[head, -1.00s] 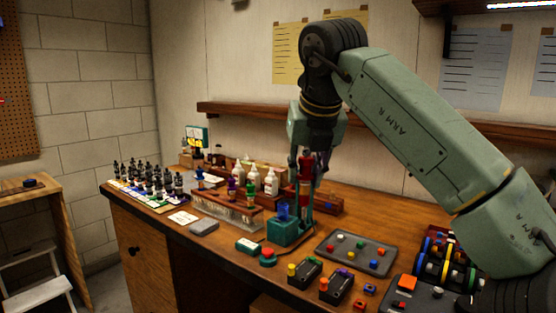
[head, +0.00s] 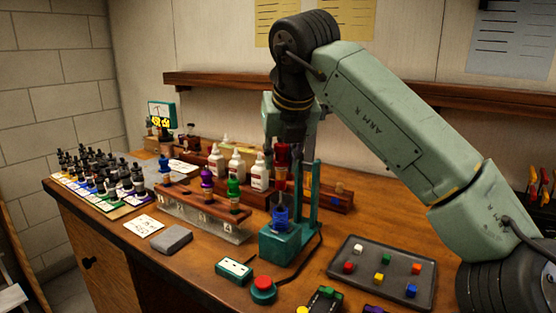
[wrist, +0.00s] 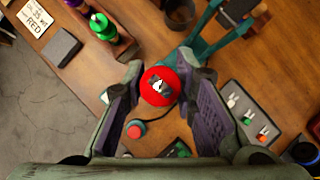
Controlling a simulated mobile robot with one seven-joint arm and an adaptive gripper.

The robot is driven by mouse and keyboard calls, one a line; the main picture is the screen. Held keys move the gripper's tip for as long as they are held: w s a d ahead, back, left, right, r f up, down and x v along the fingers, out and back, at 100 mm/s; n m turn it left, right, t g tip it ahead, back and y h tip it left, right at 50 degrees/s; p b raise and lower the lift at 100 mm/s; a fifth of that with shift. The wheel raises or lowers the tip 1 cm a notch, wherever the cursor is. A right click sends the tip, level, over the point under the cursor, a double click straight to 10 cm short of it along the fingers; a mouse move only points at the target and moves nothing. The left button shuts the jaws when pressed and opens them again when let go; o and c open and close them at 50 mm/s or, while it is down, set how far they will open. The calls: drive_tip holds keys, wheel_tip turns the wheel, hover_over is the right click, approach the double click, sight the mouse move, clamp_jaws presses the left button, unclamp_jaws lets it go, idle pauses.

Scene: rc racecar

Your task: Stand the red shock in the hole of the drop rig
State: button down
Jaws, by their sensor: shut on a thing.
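The red shock (head: 282,154) is upright in my gripper (head: 284,143). In the wrist view its round red top (wrist: 159,87) sits between the two fingers of my gripper (wrist: 163,76). The drop rig (head: 284,246) is a teal block with a tall teal post behind it, and a blue piece (head: 281,217) stands on the block. In the head view the shock is straight above this blue piece. Its lower end is hard to make out there. The hole itself is hidden in both views, so I cannot tell whether the shock has entered it.
A wooden rack (head: 205,204) with purple, green and blue-topped shocks stands left of the rig. White bottles (head: 237,167) are behind it. A red button (head: 263,284) and a teal box (head: 234,270) are in front. A dark tray (head: 382,283) of coloured cubes is at right.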

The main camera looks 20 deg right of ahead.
sight(281, 201)
drive_tip(key=shift+w+f, duration=0.1)
idle(0.3)
drive_tip(key=shift+f+b, duration=0.3)
drive_tip(key=shift+b, duration=0.15)
drive_tip(key=shift+f+b, duration=1)
drive_tip(key=shift+f, duration=0.25)
drive_tip(key=shift+f, duration=0.15)
drive_tip(key=shift+f+b, duration=2.9)
drive_tip(key=shift+f, duration=0.6)
drive_tip(key=c, duration=1.2)
unclamp_jaws()
